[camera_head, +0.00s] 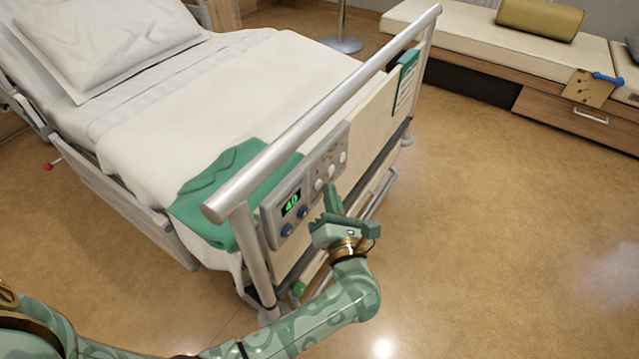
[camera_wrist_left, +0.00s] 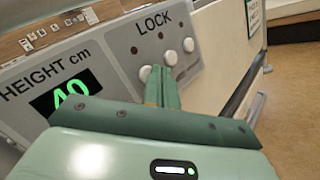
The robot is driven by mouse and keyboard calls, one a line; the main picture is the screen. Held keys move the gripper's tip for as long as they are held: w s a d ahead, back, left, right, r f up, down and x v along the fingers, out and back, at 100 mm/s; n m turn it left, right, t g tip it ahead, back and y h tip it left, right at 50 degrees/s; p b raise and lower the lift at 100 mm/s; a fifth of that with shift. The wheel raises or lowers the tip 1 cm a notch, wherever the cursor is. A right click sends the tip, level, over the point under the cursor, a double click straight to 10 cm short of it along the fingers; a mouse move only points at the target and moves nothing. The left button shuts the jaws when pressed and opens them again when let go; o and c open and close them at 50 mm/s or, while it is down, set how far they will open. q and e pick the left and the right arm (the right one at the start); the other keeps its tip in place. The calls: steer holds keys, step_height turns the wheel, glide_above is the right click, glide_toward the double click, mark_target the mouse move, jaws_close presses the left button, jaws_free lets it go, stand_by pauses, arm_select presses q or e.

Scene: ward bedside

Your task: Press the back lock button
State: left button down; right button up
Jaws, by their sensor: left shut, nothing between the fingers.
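The control panel (camera_head: 270,213) is on the bed's footboard. In the left wrist view its LOCK section (camera_wrist_left: 125,60) carries three round white buttons: a left one (camera_wrist_left: 145,73), a middle one (camera_wrist_left: 170,57) and a right one (camera_wrist_left: 188,44). I cannot read which is the back lock button. My left gripper (camera_head: 329,191) is shut and empty, its fingers upright in front of the LOCK section. In the left wrist view its fingertips (camera_wrist_left: 162,72) overlap the left and middle buttons' lower edges; I cannot tell whether they touch. My right gripper is not in view.
The panel's green display (camera_head: 291,203) reads 40, with two blue buttons (camera_head: 287,229) below. A metal rail (camera_head: 330,108) runs above the panel. A green blanket (camera_head: 215,195) lies over the bed end. The floor (camera_head: 500,220) to the right is clear.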

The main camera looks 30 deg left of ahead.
arm_select(q)
steer(key=shift+a, duration=0.4)
stand_by(0.7)
steer(key=shift+d, duration=0.85)
steer(key=d+b, duration=0.1)
steer(key=d, duration=0.4)
steer(key=shift+s+b, duration=0.1)
steer(key=shift+b, duration=0.2)
